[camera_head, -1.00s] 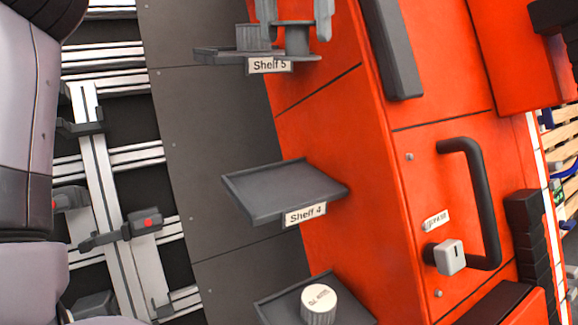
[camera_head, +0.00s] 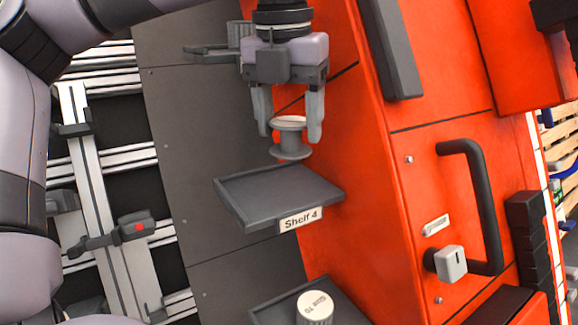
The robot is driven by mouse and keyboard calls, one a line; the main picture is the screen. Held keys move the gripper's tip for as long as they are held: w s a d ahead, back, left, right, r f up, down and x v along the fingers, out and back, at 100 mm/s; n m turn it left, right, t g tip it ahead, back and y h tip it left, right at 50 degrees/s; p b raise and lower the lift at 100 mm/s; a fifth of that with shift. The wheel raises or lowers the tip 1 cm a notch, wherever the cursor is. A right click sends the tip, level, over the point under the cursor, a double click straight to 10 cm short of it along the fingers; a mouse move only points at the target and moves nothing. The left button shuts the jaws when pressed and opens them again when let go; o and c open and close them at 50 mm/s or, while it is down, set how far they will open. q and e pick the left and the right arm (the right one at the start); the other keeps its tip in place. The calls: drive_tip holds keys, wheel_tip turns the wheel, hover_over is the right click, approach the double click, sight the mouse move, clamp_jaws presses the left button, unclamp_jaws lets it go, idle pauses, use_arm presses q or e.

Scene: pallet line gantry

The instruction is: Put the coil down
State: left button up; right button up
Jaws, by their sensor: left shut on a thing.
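The coil (camera_head: 289,138) is a grey spool with wide flanges at its top and bottom. My left gripper (camera_head: 293,133) comes down from the top of the view, its two grey fingers on either side of the coil, shut on it. The coil is upright and appears just above the back part of the Shelf 4 tray (camera_head: 270,198); I cannot tell whether its bottom flange touches it. That tray is dark grey, low-rimmed and otherwise empty. My right gripper is not in view.
A lower tray (camera_head: 268,317) holds a white-topped round container (camera_head: 315,308). The Shelf 5 tray (camera_head: 205,50) is partly hidden behind my gripper and holds a grey ribbed object (camera_head: 238,33). An orange cabinet (camera_head: 375,200) with a black handle (camera_head: 486,205) stands to the right.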

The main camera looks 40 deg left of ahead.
sight(287, 125)
use_arm(q)
wheel_tip(287, 125, down, 7)
drive_tip(key=shift+f, duration=0.1)
idle(0.3)
drive_tip(key=o, duration=1.3)
drive_tip(key=r, duration=0.4)
drive_tip(key=s+r, duration=0.1)
drive_tip(key=r, duration=0.7)
drive_tip(key=shift+s+d, duration=0.35)
drive_tip(key=shift+s, duration=0.05)
